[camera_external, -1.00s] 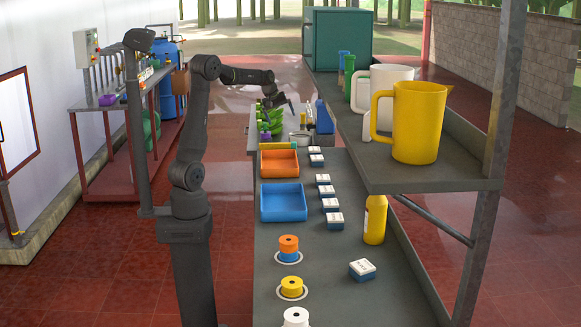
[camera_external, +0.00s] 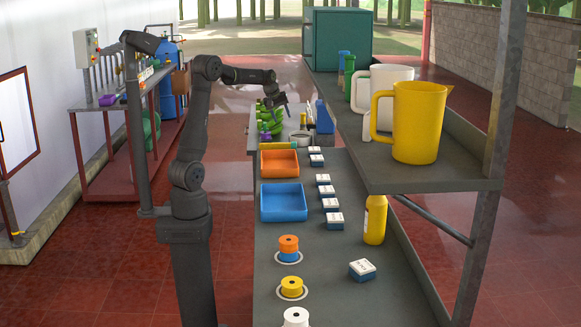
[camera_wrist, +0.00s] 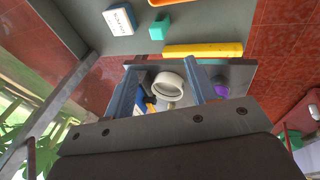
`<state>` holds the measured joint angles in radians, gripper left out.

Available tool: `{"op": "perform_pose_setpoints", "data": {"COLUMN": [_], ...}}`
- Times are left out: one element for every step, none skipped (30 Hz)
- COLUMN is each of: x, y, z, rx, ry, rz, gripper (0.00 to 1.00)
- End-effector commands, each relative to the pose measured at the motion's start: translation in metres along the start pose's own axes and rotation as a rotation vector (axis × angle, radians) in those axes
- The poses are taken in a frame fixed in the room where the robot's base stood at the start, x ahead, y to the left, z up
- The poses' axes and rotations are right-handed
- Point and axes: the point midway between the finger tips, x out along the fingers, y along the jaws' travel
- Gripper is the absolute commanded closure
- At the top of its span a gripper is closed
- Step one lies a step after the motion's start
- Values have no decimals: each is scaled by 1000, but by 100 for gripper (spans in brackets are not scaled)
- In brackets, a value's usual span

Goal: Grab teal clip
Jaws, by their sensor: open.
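A small teal block (camera_wrist: 159,27), the only teal piece that could be the clip, lies on the grey bench in the wrist view, beside a yellow bar (camera_wrist: 203,50). In the external view it is a tiny patch near the orange tray's far edge. My gripper (camera_external: 281,106) hangs above the far end of the bench, pointing down. In the wrist view its blue fingers (camera_wrist: 160,68) are apart with nothing held. The teal block lies beyond the fingertips. A white round cup (camera_wrist: 168,88) shows between the fingers, below them.
An orange tray (camera_external: 279,163) and a blue tray (camera_external: 284,203) stand on the bench, with several white-and-blue boxes (camera_external: 331,204) to their right. Green items (camera_external: 266,118) stand close to my gripper. A shelf with a yellow jug (camera_external: 416,122) overhangs the right side.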

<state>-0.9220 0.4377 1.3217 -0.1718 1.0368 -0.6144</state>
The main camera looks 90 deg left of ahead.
Motion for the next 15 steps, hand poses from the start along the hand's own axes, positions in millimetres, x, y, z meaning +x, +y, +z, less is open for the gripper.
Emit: {"op": "perform_pose_setpoints", "data": {"x": [4,6,9,12,15,18,20,22,25,27,29,30,32,32,34], "y": [6,10,16,20,25,30,35,39,43,46,48,52,54,55,57], "z": [-3,-5,-8,-10,-13,-16,-18,-20,-22,-23,-24,-25,-26,-26,-27], "rx": [9,16,26,33,39,48,55,61,67,70,73,76,78,80,81], "ry": [-15,-27,-43,-57,-71,-90,-103,-115,-131,-142,-151,-161,-170,-175,-181], "rz": [-17,-31,-53,-73,-94,-125,-146,-168,-197,-218,-237,-259,-275,-288,-303], "gripper": [48,48,48,48,48,48,48,48,48,48,48,48,48,48,48]}}
